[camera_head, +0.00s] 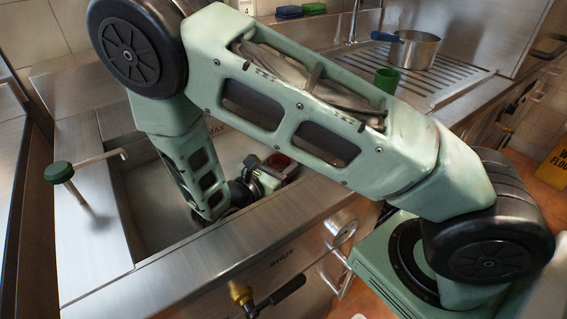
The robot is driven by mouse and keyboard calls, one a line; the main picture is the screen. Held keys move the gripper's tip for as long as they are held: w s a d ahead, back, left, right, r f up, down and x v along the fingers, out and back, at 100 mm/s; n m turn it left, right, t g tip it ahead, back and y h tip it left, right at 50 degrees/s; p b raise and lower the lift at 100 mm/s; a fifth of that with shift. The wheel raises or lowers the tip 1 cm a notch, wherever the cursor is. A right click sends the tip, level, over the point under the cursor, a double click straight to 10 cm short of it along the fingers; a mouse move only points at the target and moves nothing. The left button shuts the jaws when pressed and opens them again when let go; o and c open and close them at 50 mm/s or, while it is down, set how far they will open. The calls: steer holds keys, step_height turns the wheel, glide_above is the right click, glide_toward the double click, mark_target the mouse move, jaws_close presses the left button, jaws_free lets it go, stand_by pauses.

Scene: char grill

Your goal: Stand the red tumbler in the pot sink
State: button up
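The pot sink (152,205) is a deep steel basin at the left, partly covered by my arm. My gripper (284,168) is low over the right part of the basin, seen small and partly behind my own arm link. A dark red round shape, apparently the red tumbler (278,160), shows at my gripper's fingers. Most of it is hidden. I cannot tell whether the fingers are closed on it or whether it touches the sink floor.
A tap with a green knob (58,172) stands on the left rim. A green tumbler (387,79) and a blue-handled pot (416,50) stand on the ribbed drainboard (440,80) at the right. Blue and green sponges (289,12) lie behind. A lever valve (272,297) is on the front.

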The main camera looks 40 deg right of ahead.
steer(key=shift+f, duration=0.2)
steer(key=shift+f, duration=0.2)
steer(key=o, duration=1)
steer(key=shift+r, duration=0.2)
steer(key=v, duration=0.7)
steer(key=shift+a, duration=0.25)
steer(key=shift+r, duration=0.1)
